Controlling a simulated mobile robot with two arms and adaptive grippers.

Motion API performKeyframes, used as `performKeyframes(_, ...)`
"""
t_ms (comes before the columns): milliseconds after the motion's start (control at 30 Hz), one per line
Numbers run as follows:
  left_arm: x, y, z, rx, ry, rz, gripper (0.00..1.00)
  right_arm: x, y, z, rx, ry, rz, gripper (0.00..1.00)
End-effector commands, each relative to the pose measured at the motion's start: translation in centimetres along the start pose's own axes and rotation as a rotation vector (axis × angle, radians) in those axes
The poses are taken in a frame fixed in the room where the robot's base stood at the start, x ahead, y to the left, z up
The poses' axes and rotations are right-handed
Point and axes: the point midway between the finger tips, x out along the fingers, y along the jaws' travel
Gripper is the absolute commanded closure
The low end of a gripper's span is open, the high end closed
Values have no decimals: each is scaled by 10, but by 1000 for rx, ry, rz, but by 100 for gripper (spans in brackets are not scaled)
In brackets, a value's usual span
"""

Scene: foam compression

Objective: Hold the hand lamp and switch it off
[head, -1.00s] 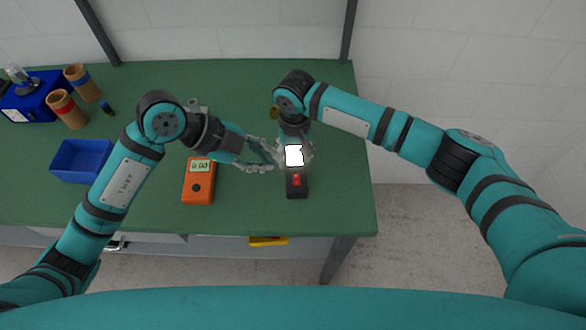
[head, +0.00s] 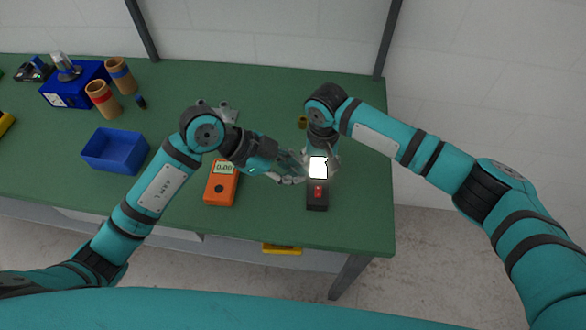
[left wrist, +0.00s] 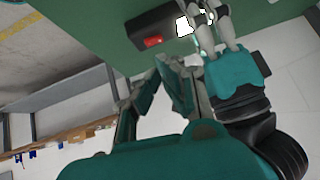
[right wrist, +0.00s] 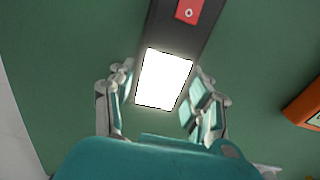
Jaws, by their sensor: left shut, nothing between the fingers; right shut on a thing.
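The hand lamp (head: 317,199) is a dark bar with a bright white lit panel (head: 318,168) and a red switch (head: 318,190) near its front end. The switch also shows in the right wrist view (right wrist: 188,11), with a round mark on it. My right gripper (head: 321,160) is shut on the lamp, its fingers on both sides of the lit part in the right wrist view (right wrist: 162,88). My left gripper (head: 300,178) is shut and empty, just left of the lamp. In the left wrist view the red switch (left wrist: 153,41) is ahead of its fingertips, apart from them.
A blue bin (head: 115,150), cardboard tubes (head: 103,98) and a blue box (head: 62,94) stand further left. The green table (head: 350,230) has bare room right of the lamp.

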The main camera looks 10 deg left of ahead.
Motion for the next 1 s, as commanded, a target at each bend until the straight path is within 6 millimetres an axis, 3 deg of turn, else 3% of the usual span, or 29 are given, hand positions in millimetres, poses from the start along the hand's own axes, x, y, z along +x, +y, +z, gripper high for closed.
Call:
performKeyframes(200, 41, 1, -1, -1, 2, 3, 100, 0, 0, 0, 0, 1, 0, 92)
performKeyframes(400, 62, 0, 0, 0, 0, 1, 100, 0, 0, 0, 0, 1, 0, 92)
performKeyframes(1000, 71, -2, 4, -42, 0, 43, 100, 0, 0, 0, 0, 0, -1, 92)
